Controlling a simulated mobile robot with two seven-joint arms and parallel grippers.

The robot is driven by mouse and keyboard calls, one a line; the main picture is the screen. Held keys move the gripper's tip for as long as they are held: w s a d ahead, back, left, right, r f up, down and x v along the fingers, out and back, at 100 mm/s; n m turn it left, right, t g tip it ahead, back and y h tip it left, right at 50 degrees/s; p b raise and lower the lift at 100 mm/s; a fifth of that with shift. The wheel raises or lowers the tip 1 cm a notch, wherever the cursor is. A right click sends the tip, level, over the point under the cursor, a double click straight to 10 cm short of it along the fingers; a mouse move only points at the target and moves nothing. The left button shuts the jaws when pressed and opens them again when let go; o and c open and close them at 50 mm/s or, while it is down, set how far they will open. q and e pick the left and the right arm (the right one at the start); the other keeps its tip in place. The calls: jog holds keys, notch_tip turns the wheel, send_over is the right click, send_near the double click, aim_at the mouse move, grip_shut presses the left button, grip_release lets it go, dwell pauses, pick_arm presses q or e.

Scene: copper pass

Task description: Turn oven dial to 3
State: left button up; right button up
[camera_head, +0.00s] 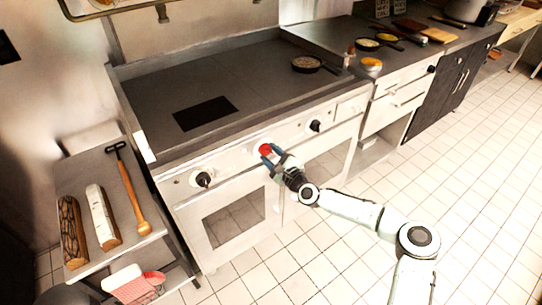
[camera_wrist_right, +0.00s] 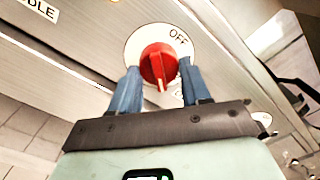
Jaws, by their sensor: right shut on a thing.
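The oven dial is a red knob (camera_head: 265,150) on a round white plate, in the middle of the stove's front panel. In the right wrist view the red knob (camera_wrist_right: 158,64) has a pale pointer mark toward the bottom of the picture. The word OFF is on the plate at its upper right; no number 3 is visible. My right gripper (camera_head: 269,154) reaches the knob from the front, its blue fingers (camera_wrist_right: 160,80) on either side of it and shut on it. My left gripper is in neither view.
Black knobs sit left (camera_head: 203,180) and right (camera_head: 315,126) of the red one on the stove front (camera_head: 180,190). A pan (camera_head: 306,64) rests on the cooktop. A side table (camera_head: 90,170) with logs and a mallet stands left. The tiled floor in front is clear.

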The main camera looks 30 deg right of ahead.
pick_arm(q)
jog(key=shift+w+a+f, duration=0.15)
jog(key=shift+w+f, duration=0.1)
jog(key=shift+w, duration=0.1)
pick_arm(e)
jog(key=m, duration=0.3)
jog(key=shift+a+f, duration=0.1)
jog(key=shift+a, duration=0.05)
jog(key=shift+m, duration=0.4)
jog(key=o, duration=1)
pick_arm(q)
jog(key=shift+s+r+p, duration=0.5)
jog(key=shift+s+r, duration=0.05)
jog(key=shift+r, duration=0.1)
pick_arm(e)
jog(key=s, duration=0.9)
jog(key=s+d, duration=0.1)
jog(key=s, duration=0.3)
jog(key=shift+s, duration=0.15)
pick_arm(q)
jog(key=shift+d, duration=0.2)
